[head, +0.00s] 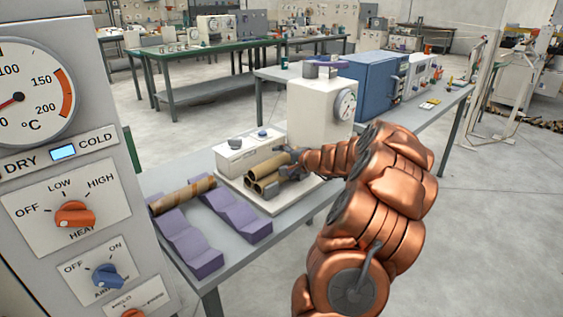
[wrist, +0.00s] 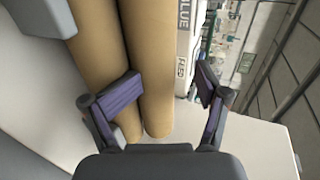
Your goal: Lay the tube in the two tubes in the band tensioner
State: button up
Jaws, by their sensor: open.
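In the head view, tan tubes (head: 268,166) lie bundled side by side on the white machine base (head: 232,182), which I take for the band tensioner. Whether a third tube rests on two others is hard to tell. A brown striped tube (head: 181,196) lies across two purple V-shaped cradles (head: 236,213). My gripper (head: 287,170) is at the right end of the tan tubes and partly hides them. In the wrist view two tan tubes (wrist: 152,60) run side by side. My gripper (wrist: 168,88) is open, its fingers apart, with the right tube's end between them.
A white housing with a round gauge (head: 345,105) stands behind the tubes. A low white box (head: 248,152) with knobs is beside them. A control panel (head: 62,170) fills the left foreground. A blue cabinet (head: 374,80) stands farther back. Bare table lies around the cradles.

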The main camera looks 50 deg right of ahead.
jog(key=v, duration=1.2)
notch_tip(320, 180, up, 7)
jog(key=p, duration=0.4)
dwell(0.3)
jog(key=shift+f, duration=0.1)
dwell(0.5)
